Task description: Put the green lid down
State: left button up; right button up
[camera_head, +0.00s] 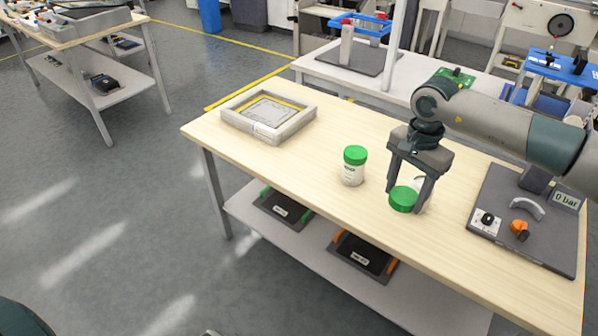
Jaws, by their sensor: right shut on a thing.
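My right gripper (404,201) points down over the front part of the wooden table. It is shut on the green lid (402,196), which sits between its fingertips. Whether the lid touches the tabletop is hard to tell. A whitish container (421,186) shows partly behind the fingers and the lid; most of it is hidden. A white jar (352,175) with its own green cap (355,155) stands upright on the table, to the left of the gripper. My left gripper is out of view.
A grey square tray (303,119) lies at the table's far left. Bare wood (300,160) lies between tray and jar. Black bins (283,210) sit on the lower shelf.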

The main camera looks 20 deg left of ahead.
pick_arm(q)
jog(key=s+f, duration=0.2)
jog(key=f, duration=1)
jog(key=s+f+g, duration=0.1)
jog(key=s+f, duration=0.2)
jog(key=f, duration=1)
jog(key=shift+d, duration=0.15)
pick_arm(e)
jog(key=s+d+n, duration=0.6)
jog(key=s+d, duration=1)
jog(key=s, duration=0.3)
jog(key=shift+s, duration=0.35)
